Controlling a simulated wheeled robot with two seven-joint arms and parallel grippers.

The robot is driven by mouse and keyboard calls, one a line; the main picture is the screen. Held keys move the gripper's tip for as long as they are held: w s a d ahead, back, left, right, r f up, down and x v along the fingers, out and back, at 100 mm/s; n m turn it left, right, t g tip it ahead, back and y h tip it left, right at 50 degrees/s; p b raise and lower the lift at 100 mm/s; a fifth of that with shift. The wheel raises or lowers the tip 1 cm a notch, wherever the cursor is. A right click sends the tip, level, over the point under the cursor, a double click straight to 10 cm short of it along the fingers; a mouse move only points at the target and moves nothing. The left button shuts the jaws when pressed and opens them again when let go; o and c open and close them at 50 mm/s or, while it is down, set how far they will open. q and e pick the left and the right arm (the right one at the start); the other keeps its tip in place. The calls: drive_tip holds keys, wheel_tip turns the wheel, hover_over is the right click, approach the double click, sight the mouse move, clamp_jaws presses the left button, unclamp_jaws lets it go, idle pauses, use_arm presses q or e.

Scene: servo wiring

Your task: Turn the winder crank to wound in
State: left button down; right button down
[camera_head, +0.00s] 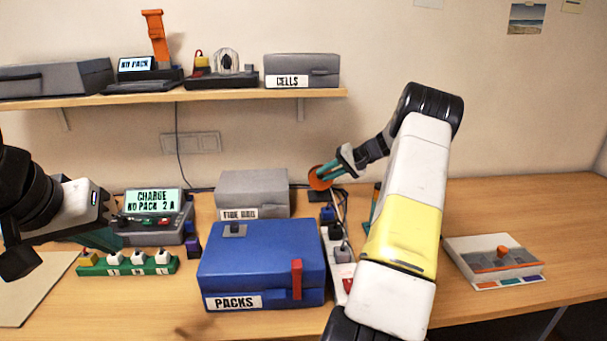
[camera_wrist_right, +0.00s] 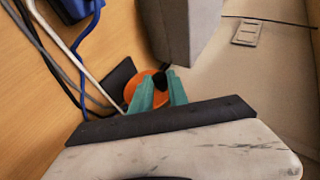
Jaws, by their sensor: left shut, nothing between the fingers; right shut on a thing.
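The winder is an orange disc (camera_head: 316,180) behind the power strip, near the grey box, with a dark base under it. In the right wrist view the orange disc (camera_wrist_right: 136,88) shows behind my fingers, and a dark crank knob (camera_wrist_right: 160,81) shows between the teal fingertips. My right gripper (camera_head: 331,172) is shut on the crank knob at the disc; it also shows in the right wrist view (camera_wrist_right: 161,88). My left gripper (camera_head: 100,238) is shut and empty above the green block with several white plugs, near the charger. Fingers partly hide the disc.
The blue PACKS case (camera_head: 262,250) and grey box (camera_head: 252,183) stand left of the winder. A white power strip (camera_head: 342,270) and cables (camera_wrist_right: 90,85) lie close by. The charger (camera_head: 155,230) stands at left, a tray (camera_head: 495,262) at right. A shelf (camera_head: 220,97) is above.

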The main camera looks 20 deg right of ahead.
drive_tip(key=shift+s+d+f+m+t+y, duration=0.1)
drive_tip(key=shift+d+f+m+t+y, duration=0.15)
drive_tip(key=shift+y, duration=0.5)
drive_tip(key=shift+s+d+f+m+t+y, duration=0.15)
drive_tip(key=shift+d+t+y, duration=0.15)
drive_tip(key=shift+y, duration=0.45)
drive_tip(key=c, duration=1.3)
unclamp_jaws()
drive_tip(key=shift+w, duration=0.1)
drive_tip(key=v, duration=0.7)
drive_tip(key=shift+s+d+r, duration=0.1)
drive_tip(key=shift+s+d, duration=0.2)
